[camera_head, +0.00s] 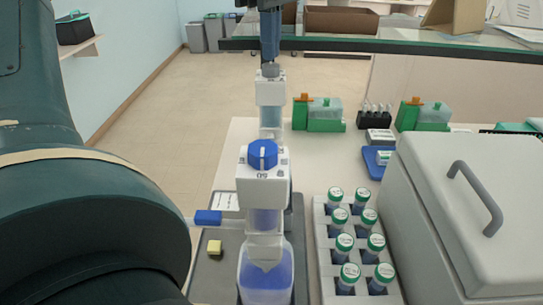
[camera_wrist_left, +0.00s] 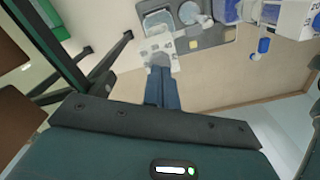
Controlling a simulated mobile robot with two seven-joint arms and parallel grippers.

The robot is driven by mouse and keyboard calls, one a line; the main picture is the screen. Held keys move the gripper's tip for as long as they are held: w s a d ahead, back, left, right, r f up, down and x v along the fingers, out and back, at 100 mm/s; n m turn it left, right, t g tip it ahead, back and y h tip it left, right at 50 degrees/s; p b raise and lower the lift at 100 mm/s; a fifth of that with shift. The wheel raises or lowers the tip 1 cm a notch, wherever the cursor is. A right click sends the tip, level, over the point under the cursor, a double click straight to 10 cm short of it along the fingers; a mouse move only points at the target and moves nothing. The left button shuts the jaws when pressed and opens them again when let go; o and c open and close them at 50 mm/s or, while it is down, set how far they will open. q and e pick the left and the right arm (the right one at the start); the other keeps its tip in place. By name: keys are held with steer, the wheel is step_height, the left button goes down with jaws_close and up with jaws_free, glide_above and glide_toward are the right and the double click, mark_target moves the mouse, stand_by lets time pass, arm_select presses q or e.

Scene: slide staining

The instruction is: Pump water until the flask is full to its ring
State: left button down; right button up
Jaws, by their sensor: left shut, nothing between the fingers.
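My left gripper (camera_head: 270,62) has its blue fingers shut and pointing down at the top of the far white dispenser (camera_head: 271,92). The wrist view shows the same fingers (camera_wrist_left: 162,92) against or just over the white, numbered dispenser head (camera_wrist_left: 160,48); I cannot tell whether they touch. A nearer dispenser with a blue knob (camera_head: 262,154) stands on a bottle with blue contents (camera_head: 266,275) and partly hides the far one. I cannot clearly make out the flask or its ring. My right gripper is not in view.
A grey tray (camera_head: 212,275) lies under the near bottle, with a yellow block (camera_head: 214,247) on it. A rack of several green-capped vials (camera_head: 345,243) stands to the right, beside a grey box with a handle (camera_head: 440,200). Green-and-orange holders (camera_head: 325,116) stand behind.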

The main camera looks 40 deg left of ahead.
arm_select(q)
steer(key=shift+f+b, duration=0.6)
steer(key=shift+f, duration=0.55)
steer(key=shift+s+f, duration=0.1)
steer(key=shift+f, duration=0.05)
stand_by(0.4)
steer(key=shift+r+p, duration=1.45)
steer(key=shift+r, duration=0.05)
